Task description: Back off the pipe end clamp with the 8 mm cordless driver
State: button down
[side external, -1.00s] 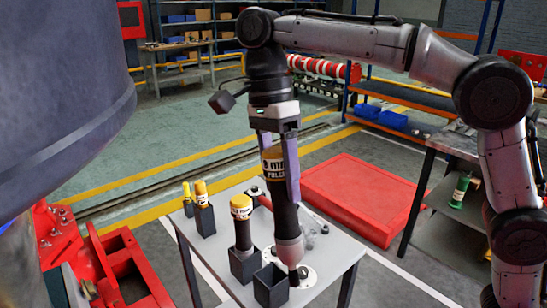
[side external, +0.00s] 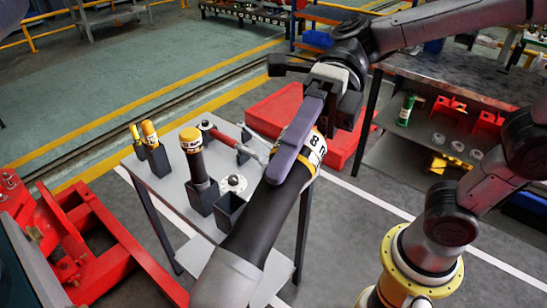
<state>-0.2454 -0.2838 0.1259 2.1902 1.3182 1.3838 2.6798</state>
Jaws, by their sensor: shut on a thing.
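My gripper (side external: 290,158) is shut on the black cordless driver (side external: 262,222), around its yellow and white band marked 8. The driver is tilted, its grey nose (side external: 228,280) pointing down and left toward the camera; its tip is cut off by the bottom edge. It hangs above the front of the grey tool table, apart from the holders. One purple finger lies along the near side of the driver; the other is mostly hidden. I cannot make out the pipe end clamp in this view.
The grey table (side external: 160,190) carries a yellow-capped tool in a dark holder (side external: 202,196), an open dark holder (side external: 228,211), two smaller tools (side external: 150,145) and a red-handled tool (side external: 225,136). A red frame (side external: 115,265) stands at left. A red tray (side external: 275,108) lies behind the table.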

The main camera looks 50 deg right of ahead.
jog(key=shift+s+d+f+m+t+y, duration=0.1)
jog(key=shift+s+d+m+t+y, duration=0.05)
jog(key=shift+m+t+y, duration=0.3)
jog(key=shift+s+d+m+t+y, duration=0.15)
jog(key=shift+m+t+y, duration=0.1)
jog(key=shift+m+t, duration=0.3)
jog(key=shift+d+f+t, duration=0.1)
jog(key=shift+f+t, duration=0.25)
jog(key=shift+t, duration=0.15)
notch_tip(320, 180, down, 18)
jog(key=y, duration=0.2)
jog(key=shift+a, duration=2.85)
dwell(1.1)
jog(key=shift+d, duration=0.1)
dwell(1.5)
